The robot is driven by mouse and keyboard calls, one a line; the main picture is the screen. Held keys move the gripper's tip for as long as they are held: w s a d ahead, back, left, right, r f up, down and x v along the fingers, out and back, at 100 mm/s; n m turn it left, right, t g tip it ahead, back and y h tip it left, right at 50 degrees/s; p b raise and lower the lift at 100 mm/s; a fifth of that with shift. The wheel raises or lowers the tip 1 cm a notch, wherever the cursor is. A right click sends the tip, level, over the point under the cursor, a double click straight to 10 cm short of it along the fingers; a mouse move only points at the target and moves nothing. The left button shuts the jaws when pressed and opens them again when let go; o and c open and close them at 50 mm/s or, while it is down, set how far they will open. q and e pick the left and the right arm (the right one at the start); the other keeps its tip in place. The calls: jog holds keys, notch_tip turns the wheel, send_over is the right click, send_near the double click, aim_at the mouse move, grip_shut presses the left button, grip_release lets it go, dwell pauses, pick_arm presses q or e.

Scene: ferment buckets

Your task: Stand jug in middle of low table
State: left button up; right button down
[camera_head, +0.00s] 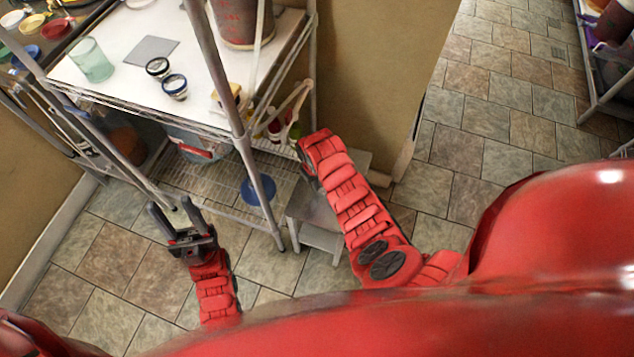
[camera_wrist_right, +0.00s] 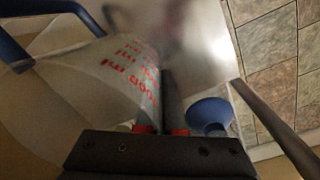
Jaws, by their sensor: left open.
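The jug (camera_wrist_right: 110,85) is clear with red "ml" markings and fills the left of the right wrist view, tilted there. My right gripper (camera_wrist_right: 165,100) is closed at the jug's edge, its fingers close together; one finger is partly hidden by the jug. In the head view my right gripper is mostly hidden at the end of its arm, beside the shelf, and I cannot make out the jug clearly. My left gripper (camera_head: 183,222) is open and empty before the shelf.
A wire shelf rack (camera_head: 236,130) stands close to both arms, with a glass (camera_head: 92,60) and small jars (camera_head: 174,86) on its white top. A blue funnel (camera_wrist_right: 210,113) is near the right gripper. Tiled floor (camera_head: 490,110) is clear to the right.

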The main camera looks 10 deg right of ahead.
jog(key=shift+f, duration=0.15)
jog(key=c, duration=1.1)
grip_release()
jog(key=shift+o, duration=0.2)
notch_tip(320, 180, up, 12)
jog(key=shift+s+a+r, duration=0.15)
jog(key=shift+a+r, duration=0.05)
jog(key=shift+a, duration=0.15)
jog(key=shift+f, duration=0.1)
